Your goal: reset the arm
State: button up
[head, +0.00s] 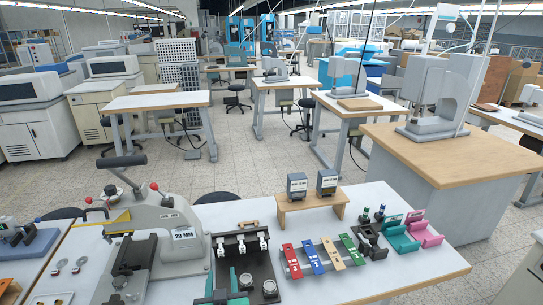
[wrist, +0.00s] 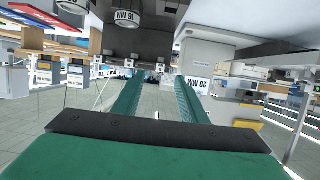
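My gripper (wrist: 160,78) shows in the wrist view with its two green fingers spread apart. Nothing is held between them; floor and distant furniture show through the gap. The wrist picture is upside down. The grey press marked 20 MM (head: 182,236) stands on the white table in the head view. Its label also shows right of the fingers in the wrist view (wrist: 196,84). Teal pieces at the bottom edge of the head view, by the black fixture (head: 228,262), look like my fingers, but most of my arm is out of frame.
Teal (head: 400,238) and pink (head: 424,233) holders sit further right. The table's front right corner is clear.

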jog(key=s+d+f+m+h, duration=0.1)
jog(key=s+d+f, duration=0.45)
jog(key=s, duration=0.35)
jog(key=s+d+f+m+h, duration=0.1)
jog(key=s+d+f, duration=0.4)
jog(key=s+f, duration=0.25)
jog(key=s+d+r+h, duration=0.1)
jog(key=s+d, duration=0.2)
jog(key=s, duration=0.8)
jog(key=s+d+r+m+t+h, duration=0.1)
jog(key=s+d, duration=0.3)
jog(key=s, duration=0.7)
jog(key=shift+d+r+t, duration=0.2)
jog(key=shift+r+t, duration=0.1)
jog(key=shift+r, duration=0.45)
jog(key=shift+s, duration=0.1)
jog(key=shift+c, duration=1)
